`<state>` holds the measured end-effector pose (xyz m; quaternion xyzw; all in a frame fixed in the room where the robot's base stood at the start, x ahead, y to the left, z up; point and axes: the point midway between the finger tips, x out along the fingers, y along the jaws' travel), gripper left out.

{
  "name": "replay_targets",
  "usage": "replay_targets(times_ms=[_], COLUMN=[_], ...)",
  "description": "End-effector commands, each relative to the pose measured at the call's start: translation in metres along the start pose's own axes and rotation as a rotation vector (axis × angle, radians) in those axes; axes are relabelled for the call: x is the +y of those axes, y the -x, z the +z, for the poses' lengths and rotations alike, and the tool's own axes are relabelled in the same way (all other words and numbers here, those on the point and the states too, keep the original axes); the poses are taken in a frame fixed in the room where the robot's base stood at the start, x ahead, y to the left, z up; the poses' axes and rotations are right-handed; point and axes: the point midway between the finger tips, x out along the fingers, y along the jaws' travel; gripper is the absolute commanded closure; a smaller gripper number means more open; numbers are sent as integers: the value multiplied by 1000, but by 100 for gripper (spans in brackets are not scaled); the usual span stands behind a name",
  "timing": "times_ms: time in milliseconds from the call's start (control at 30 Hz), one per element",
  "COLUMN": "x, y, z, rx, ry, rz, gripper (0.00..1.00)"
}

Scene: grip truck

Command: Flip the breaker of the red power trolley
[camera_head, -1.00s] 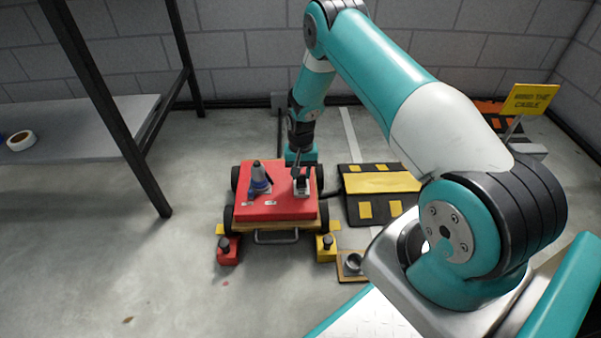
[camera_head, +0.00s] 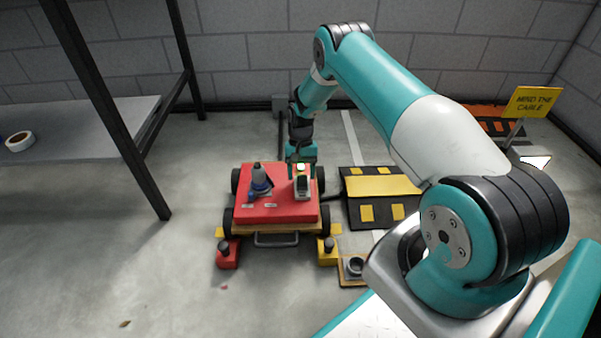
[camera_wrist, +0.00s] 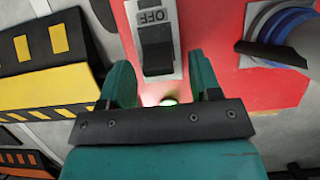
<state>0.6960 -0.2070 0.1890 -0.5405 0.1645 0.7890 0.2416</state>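The red power trolley (camera_head: 270,212) stands on the floor left of centre in the head view. Its breaker (camera_head: 302,188) sits on the right of the red top. In the wrist view the breaker's black lever (camera_wrist: 156,50) shows beside an OFF label (camera_wrist: 152,16). A green light (camera_wrist: 168,101) glows beside the breaker and also shows in the head view (camera_head: 301,167). My gripper (camera_wrist: 162,75) is open and empty, its teal fingers apart near the end of the breaker. Whether a finger touches the lever I cannot tell.
A grey-blue plug (camera_head: 260,181) stands left of the breaker. A yellow and black cable ramp (camera_head: 383,184) lies to the right. Red (camera_head: 227,254) and yellow (camera_head: 327,251) blocks sit at the trolley's front. A shelf (camera_head: 75,130) stands at left.

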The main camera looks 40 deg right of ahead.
Motion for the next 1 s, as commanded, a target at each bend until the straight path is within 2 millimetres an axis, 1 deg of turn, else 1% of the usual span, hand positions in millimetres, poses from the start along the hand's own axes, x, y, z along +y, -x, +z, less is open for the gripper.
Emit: replay_targets(times_ms=[167,267,367,700,800,900,1000], x=[1,1,0,0,0,0,0], y=[2,12,32,119,140,156,167], z=[0,0,1,1,0,0,0], rx=[0,1,3,4,2,1,1], ry=[-1,-2,-2,-1,-1,0,0], rz=[0,0,-1,-1,-1,0,-1], gripper=[43,43,43,43,43,43,43])
